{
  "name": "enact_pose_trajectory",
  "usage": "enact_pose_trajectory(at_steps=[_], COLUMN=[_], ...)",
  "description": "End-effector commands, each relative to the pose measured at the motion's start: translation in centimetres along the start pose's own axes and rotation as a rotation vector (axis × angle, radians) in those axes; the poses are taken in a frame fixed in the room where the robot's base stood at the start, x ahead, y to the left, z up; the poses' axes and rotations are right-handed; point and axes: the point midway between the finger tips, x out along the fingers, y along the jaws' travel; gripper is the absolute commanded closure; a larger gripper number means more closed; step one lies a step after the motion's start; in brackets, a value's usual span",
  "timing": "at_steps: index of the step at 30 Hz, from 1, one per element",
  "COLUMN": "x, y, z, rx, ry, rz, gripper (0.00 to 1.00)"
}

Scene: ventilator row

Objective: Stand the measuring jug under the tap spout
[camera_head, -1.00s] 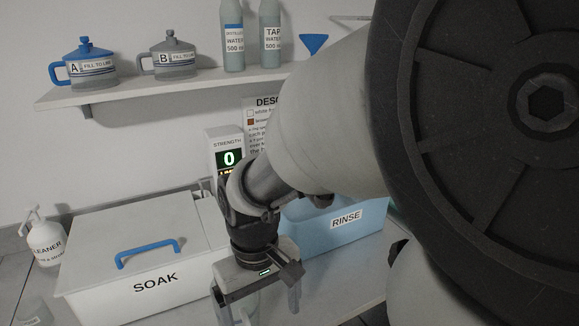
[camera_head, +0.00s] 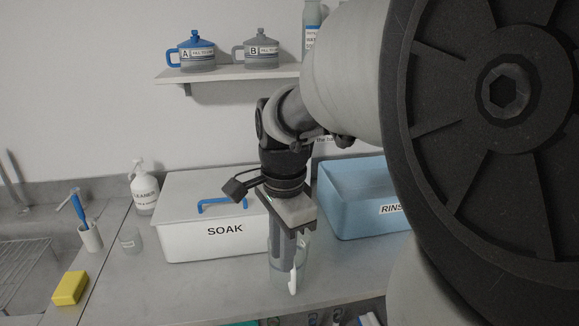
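The clear measuring jug (camera_head: 288,272) hangs upright at my gripper (camera_head: 288,245), in front of the SOAK box's right end. My gripper points down with its fingers on the jug's upper part and appears shut on it. A pale strip, perhaps the handle, shows on the jug's near side. Whether its base touches the counter is hard to tell. Grey upright metal parts (camera_head: 12,168), perhaps the tap, stand behind the sink (camera_head: 22,240) at the far left. The spout cannot be made out clearly.
The white SOAK box (camera_head: 190,240) and blue RINSE tub (camera_head: 350,205) stand behind the jug. A cleaner bottle (camera_head: 145,190), small clear cup (camera_head: 130,241), brush holder (camera_head: 90,237) and yellow sponge (camera_head: 70,288) are at left. The front counter (camera_head: 180,290) is clear.

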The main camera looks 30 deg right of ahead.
Motion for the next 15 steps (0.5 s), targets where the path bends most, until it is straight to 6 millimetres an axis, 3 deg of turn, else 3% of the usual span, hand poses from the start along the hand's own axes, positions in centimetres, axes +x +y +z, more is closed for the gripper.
enact_pose_trajectory(at_steps=[1, 6, 11, 15], x=[-2.1, -0.5, 1.1, 3.9], y=[-1.2, -2.6, -2.9, -2.6], z=[-1.0, -3.4, -4.0, -4.0], rx=[0.111, 0.415, 0.506, 0.506], ry=[0.01, 0.01, 0.013, 0.012], rz=[-0.023, 0.039, 0.056, 0.06], gripper=[0.81, 0.81, 0.81, 0.81])
